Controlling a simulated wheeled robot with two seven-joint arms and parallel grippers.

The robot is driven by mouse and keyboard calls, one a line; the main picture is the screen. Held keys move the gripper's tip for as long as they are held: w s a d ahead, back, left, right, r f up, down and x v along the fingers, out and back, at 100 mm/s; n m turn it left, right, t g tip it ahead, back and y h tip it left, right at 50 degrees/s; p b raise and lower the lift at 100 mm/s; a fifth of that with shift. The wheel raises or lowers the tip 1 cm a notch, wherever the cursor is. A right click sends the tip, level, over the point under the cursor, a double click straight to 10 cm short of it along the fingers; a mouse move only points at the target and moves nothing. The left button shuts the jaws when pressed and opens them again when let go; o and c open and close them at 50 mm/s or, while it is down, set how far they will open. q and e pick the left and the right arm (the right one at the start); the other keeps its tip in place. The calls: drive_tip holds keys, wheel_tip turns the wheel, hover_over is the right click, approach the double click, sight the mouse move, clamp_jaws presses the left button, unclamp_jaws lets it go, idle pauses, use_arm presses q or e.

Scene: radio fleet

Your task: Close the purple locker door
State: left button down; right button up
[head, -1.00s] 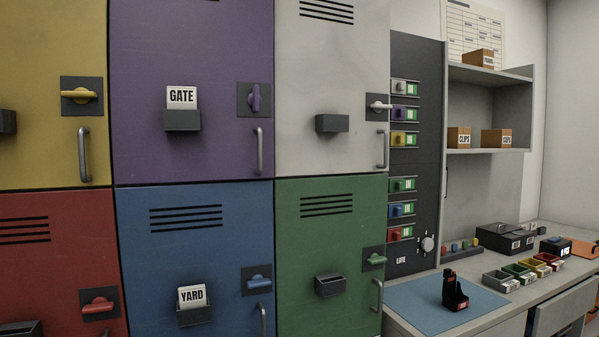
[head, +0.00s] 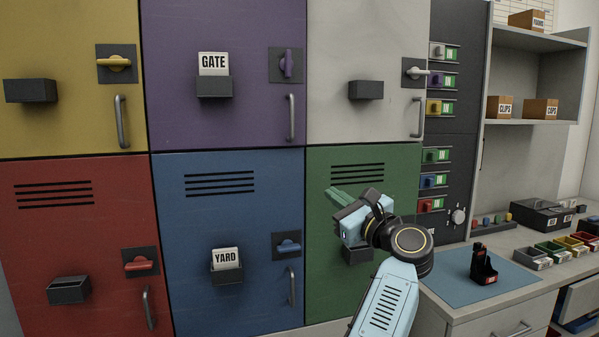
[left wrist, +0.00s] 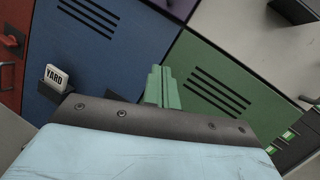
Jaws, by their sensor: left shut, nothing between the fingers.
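The purple locker door (head: 220,100) is in the upper middle of the head view and looks level with its neighbours. It has a holder with a GATE card (head: 213,64), a purple latch knob (head: 287,64) standing upright, and a grey bar handle (head: 291,118). A sliver of purple (left wrist: 172,7) shows at the top of the left wrist view. My left gripper (head: 334,197) is shut and empty in front of the green door (head: 340,165), below and right of the purple door. Its green fingers show in the left wrist view (left wrist: 160,87). My right gripper is not in view.
Yellow (head: 70,60), white (head: 365,40), red (head: 80,235) and blue (head: 190,225) doors surround it, with protruding handles and card holders. Their latch knobs lie level. A desk with a blue mat (head: 450,283) and small bins stands at right.

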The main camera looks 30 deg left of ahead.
use_arm(q)
drive_tip(key=s+d+r+n+h, duration=0.1)
drive_tip(key=s+r+n+h, duration=0.3)
drive_tip(key=r+n, duration=0.25)
drive_tip(key=s+d+r+n+h, duration=0.1)
drive_tip(key=s+r+n+h, duration=0.2)
drive_tip(key=r+n, duration=0.4)
drive_tip(key=shift+m+g, duration=0.3)
drive_tip(key=shift+m, duration=0.15)
drive_tip(key=shift+a+r+p+x, duration=0.15)
drive_tip(key=shift+r+p+x, duration=0.35)
drive_tip(key=shift+x, duration=1.65)
drive_tip(key=shift+a+r+p+x, duration=0.2)
drive_tip(key=shift+p+x, duration=0.55)
drive_tip(key=shift+x, duration=1.4)
drive_tip(key=shift+a+r+p+x, duration=0.1)
drive_tip(key=shift+r+p+x, duration=0.4)
drive_tip(key=shift+x, duration=1.65)
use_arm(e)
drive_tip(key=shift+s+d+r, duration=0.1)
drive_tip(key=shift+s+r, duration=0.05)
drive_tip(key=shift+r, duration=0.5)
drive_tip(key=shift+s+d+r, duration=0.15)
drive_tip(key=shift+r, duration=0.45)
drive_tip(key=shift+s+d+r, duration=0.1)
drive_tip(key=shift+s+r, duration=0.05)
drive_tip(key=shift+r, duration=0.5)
use_arm(q)
drive_tip(key=shift+w+f, duration=0.1)
